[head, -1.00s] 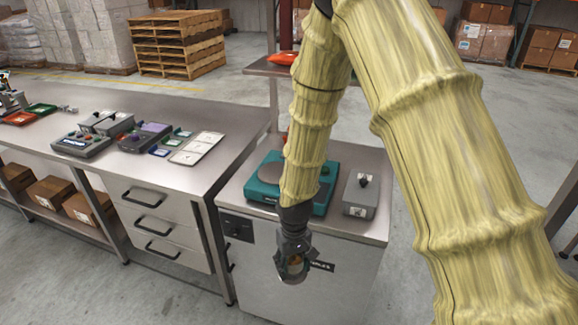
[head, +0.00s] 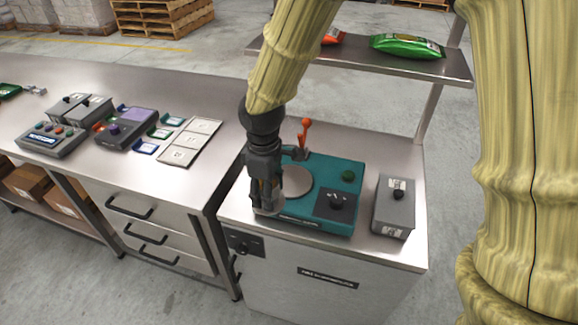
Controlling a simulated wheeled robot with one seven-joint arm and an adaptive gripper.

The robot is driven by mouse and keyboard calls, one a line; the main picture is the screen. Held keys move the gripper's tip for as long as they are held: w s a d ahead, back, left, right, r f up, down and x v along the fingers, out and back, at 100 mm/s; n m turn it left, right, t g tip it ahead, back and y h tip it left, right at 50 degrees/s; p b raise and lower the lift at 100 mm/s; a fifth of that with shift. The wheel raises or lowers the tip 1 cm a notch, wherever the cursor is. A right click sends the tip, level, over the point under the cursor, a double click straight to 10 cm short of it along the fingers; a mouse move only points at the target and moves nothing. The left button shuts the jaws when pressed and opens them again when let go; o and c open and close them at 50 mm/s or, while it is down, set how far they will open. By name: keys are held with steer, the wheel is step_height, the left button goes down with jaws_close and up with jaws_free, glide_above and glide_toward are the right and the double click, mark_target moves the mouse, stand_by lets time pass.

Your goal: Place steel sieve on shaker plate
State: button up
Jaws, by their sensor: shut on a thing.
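The teal shaker (head: 340,172) stands on the steel cabinet top. Its round grey shaker plate (head: 298,181) is on the left part, partly hidden by my gripper. My gripper (head: 266,207) points down at the left front edge of the shaker, in front of the plate in this view. It is shut on a small grey piece, the steel sieve (head: 272,208), which is mostly hidden by the fingers. I cannot tell whether the sieve touches the shaker or hangs above it.
An orange-topped lever (head: 304,133) rises behind the plate. A grey box with a knob (head: 394,208) stands to the right. A shelf (head: 365,60) with green and orange bags is behind. The left bench (head: 215,100) holds control boxes and a labelled tray (head: 190,142).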

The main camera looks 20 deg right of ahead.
steer(key=w+d+p, duration=0.1)
steer(key=w+d, duration=0.1)
steer(key=w, duration=0.1)
steer(key=w+d+p, duration=0.1)
steer(key=w+d, duration=0.2)
steer(key=w+d+f+p, duration=0.1)
steer(key=w+d+p, duration=0.1)
steer(key=w+d, duration=0.1)
steer(key=shift+w+d, duration=0.25)
steer(key=shift+w, duration=0.1)
steer(key=shift+w+d+f, duration=0.2)
steer(key=shift+f+p, duration=0.95)
steer(key=shift+f, duration=0.75)
steer(key=shift+f, duration=0.15)
steer(key=o, duration=1.2)
steer(key=shift+o, duration=0.2)
step_height(320, 180, up, 12)
steer(key=b, duration=0.3)
